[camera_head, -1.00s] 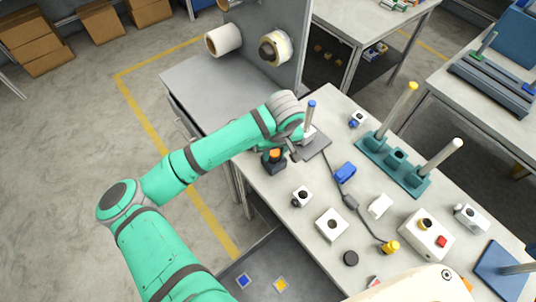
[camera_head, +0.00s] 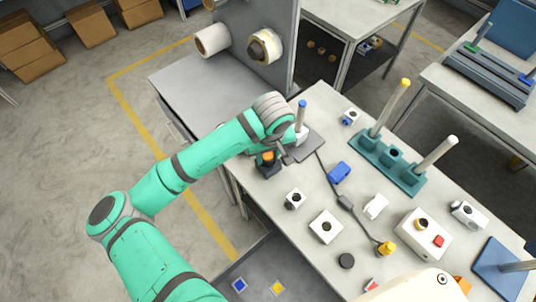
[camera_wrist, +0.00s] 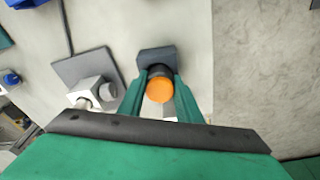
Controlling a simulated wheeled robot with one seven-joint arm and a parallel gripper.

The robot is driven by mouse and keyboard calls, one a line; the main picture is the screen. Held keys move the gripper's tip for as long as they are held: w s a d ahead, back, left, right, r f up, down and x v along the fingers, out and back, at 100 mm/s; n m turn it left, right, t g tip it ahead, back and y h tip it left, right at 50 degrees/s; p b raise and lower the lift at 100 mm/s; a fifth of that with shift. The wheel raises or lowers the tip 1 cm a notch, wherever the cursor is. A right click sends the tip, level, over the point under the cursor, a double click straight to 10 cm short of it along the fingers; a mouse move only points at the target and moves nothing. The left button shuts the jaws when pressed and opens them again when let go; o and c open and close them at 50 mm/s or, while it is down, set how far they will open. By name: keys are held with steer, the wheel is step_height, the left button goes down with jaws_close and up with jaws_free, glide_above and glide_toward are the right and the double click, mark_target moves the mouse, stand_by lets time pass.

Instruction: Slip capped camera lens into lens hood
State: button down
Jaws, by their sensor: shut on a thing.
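The capped camera lens shows as an orange cap (camera_wrist: 160,90) on a dark round body between my gripper's green fingers in the wrist view. My gripper (camera_wrist: 161,82) is shut on it. A dark grey block (camera_wrist: 156,58), probably the lens hood, stands directly beyond the lens. In the head view, the orange cap (camera_head: 268,157) sits above this dark block (camera_head: 268,169) near the table's left edge. The lens's lower end is hidden, so I cannot tell how far inside the block it is.
A dark plate (camera_head: 307,148) with a blue-topped post (camera_head: 302,108) stands close to the right. Floor lies past the left edge.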

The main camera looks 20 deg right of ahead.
mark_target(270, 155)
steer(key=shift+s+f, duration=0.1)
steer(key=shift+f, duration=0.15)
stand_by(0.3)
steer(key=shift+s+d+f, duration=0.1)
steer(key=shift+f, duration=0.45)
steer(key=shift+d+r, duration=0.1)
steer(key=shift+r, duration=0.6)
stand_by(0.4)
steer(key=shift+r, duration=0.2)
stand_by(0.8)
steer(key=shift+s+f, duration=0.1)
steer(key=shift+f, duration=0.8)
steer(key=c, duration=1.6)
jaws_free()
steer(key=shift+o, duration=0.2)
steer(key=shift+s+r, duration=0.2)
steer(key=shift+r, duration=2.2)
step_height(270, 155, up, 6)
steer(key=s, duration=0.1)
steer(key=shift+r, duration=0.2)
